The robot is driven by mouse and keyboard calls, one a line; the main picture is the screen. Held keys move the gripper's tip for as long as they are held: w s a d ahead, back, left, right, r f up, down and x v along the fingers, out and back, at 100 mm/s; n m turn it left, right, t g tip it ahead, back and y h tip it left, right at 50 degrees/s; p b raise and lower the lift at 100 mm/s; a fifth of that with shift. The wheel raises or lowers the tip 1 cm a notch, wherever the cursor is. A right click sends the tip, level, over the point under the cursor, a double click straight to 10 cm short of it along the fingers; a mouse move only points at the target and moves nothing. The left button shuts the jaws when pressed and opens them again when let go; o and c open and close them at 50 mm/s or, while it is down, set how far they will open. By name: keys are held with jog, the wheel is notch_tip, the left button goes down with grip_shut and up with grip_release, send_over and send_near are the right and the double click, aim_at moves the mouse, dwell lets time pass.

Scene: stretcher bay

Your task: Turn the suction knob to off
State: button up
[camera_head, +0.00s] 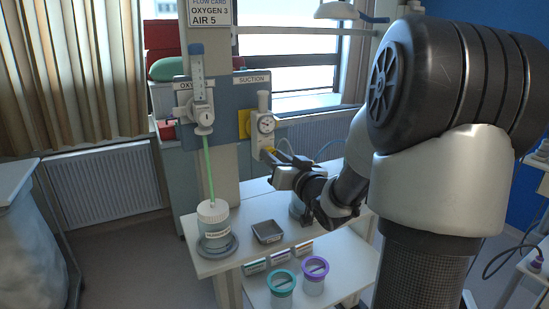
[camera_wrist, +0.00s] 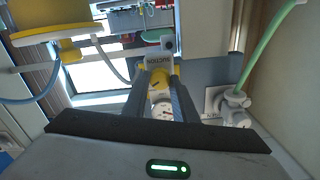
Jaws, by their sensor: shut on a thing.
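The suction unit (camera_head: 264,123) hangs on the wall rail under the SUCTION label (camera_head: 252,79). The gauge (camera_wrist: 162,109) shows between the fingers. The fingers partly hide the knob, and its setting cannot be read.
The oxygen flowmeter (camera_head: 201,100) stands left of the suction unit, with a green tube running down to a humidifier bottle (camera_head: 213,222) on the shelf (camera_head: 204,262). A jar with a yellow lid (camera_wrist: 50,35) shows in the wrist view.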

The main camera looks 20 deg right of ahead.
jog(key=shift+n+b, duration=0.3)
jog(key=shift+b, duration=0.05)
jog(key=n+b, duration=2.3)
jog(key=shift+r, duration=0.1)
jog(key=shift+n, duration=0.3)
jog(key=o, duration=1)
jog(key=shift+o, duration=0.2)
